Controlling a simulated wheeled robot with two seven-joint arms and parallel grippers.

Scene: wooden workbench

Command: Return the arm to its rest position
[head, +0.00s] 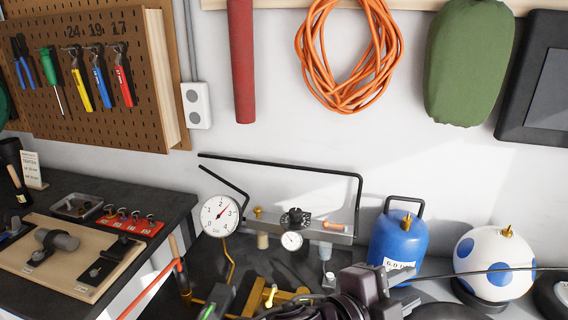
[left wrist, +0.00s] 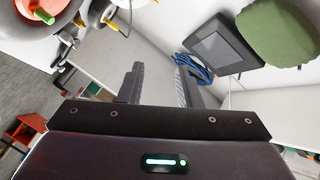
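My left gripper (left wrist: 158,78) shows in the left wrist view with its two dark fingers apart. Nothing is visible between them. A green light glows on its dark housing. In the head view, dark arm and gripper parts fill the bottom centre, low in front of the bench. Its fingertips cannot be made out clearly there. My right gripper is not recognisable in either view.
A pressure gauge (head: 219,216) stands on the bench, left of a blue canister (head: 398,240) and a white blue-spotted ball (head: 495,264). A dark side table (head: 162,207) holds tools at left. A wall screen (head: 549,90) and green bag (head: 468,62) hang at right.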

